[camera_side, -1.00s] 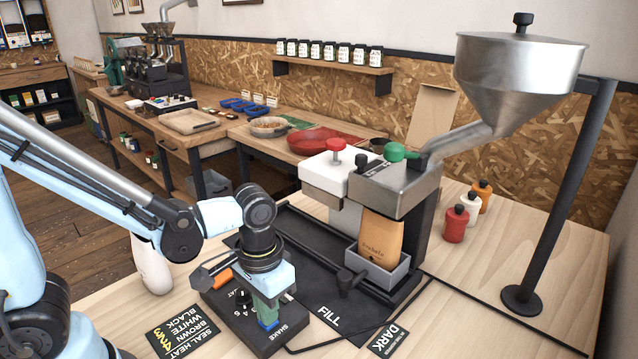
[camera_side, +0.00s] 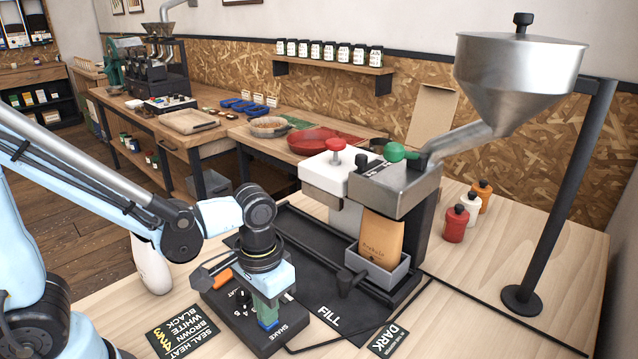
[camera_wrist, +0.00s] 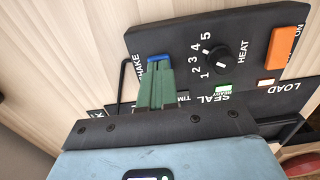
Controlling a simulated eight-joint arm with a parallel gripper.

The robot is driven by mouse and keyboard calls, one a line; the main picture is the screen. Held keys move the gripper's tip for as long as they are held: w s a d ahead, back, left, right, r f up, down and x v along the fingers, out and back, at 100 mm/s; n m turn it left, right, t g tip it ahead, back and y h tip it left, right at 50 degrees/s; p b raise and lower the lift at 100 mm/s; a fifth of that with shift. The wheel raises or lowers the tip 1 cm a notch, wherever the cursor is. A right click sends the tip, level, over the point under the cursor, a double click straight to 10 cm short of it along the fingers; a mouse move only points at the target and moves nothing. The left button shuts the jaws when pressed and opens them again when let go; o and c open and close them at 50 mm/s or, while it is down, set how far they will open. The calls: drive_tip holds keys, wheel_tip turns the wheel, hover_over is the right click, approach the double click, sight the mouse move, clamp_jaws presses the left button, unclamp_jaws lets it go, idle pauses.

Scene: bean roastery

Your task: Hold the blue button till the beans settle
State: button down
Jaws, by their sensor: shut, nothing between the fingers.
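The blue button (camera_wrist: 159,57) is on the black control box, beside the word SHAKE. In the side view a sliver of the blue button (camera_side: 268,324) shows below my fingertips. My gripper (camera_side: 267,318) points down with its green fingers shut and empty, its tips at the button. It also shows in the wrist view (camera_wrist: 157,68), covering part of the button. A brown paper bag (camera_side: 381,240) stands in the grey holder (camera_side: 391,277) under the metal filler (camera_side: 398,187). The beans inside the bag are not visible.
The control box (camera_wrist: 195,50) also carries a HEAT dial (camera_wrist: 216,60) and an orange switch (camera_wrist: 284,47). A metal hopper (camera_side: 517,75) stands on a post at right. A DARK card (camera_side: 388,339) lies in front.

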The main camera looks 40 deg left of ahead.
drive_tip(key=shift+r, duration=3.05)
drive_tip(key=w+a+r+t, duration=0.2)
drive_tip(key=a+r+t, duration=0.1)
drive_tip(key=a+t, duration=0.4)
drive_tip(key=shift+r, duration=0.4)
